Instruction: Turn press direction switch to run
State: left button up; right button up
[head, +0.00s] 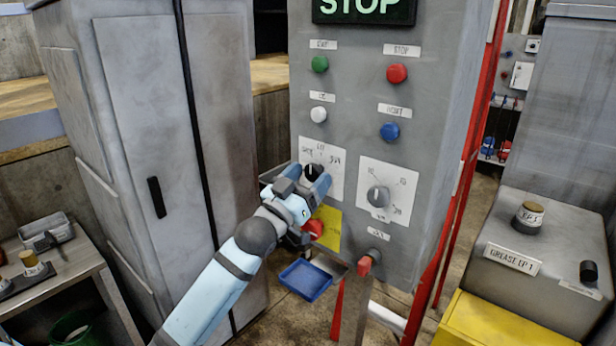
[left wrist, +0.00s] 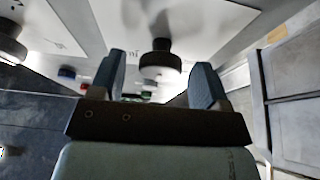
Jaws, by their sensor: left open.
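On the grey control cabinet, a black rotary switch (head: 313,171) sits on a white plate with several marked positions. The marks are too small to read surely, and I cannot tell which one the knob points at. My left gripper (head: 304,185) is open at this switch, its fingers to either side of the knob. In the left wrist view the black knob (left wrist: 160,62) shows between the two blue fingertips, with gaps on both sides and no clear contact. My right gripper is not in view.
A second rotary switch (head: 378,196) is on the right. Green (head: 320,64), red (head: 397,73), white (head: 318,114) and blue (head: 389,131) buttons are above. A red button (head: 314,228) on yellow and a blue tray (head: 305,280) are below. A lit STOP sign (head: 363,8) tops the panel.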

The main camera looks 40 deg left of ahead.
pick_arm(q)
jog(key=c, duration=0.9)
jog(key=shift+m+h, duration=0.4)
jog(key=shift+m+h+p, duration=0.4)
jog(key=shift+m, duration=0.3)
jog(key=m+h, duration=0.1)
jog(key=m, duration=0.1)
jog(key=m+g+h+p, duration=0.1)
jog(key=m, duration=0.2)
jog(key=shift+a+r, duration=0.15)
jog(key=shift+a, duration=0.05)
jog(key=m+g+h+p, duration=0.1)
jog(key=m, duration=0.2)
jog(key=m+g+h+p, duration=0.1)
jog(key=m+p, duration=0.1)
jog(key=m, duration=0.1)
jog(key=shift+h, duration=0.3)
jog(key=shift+m, duration=0.4)
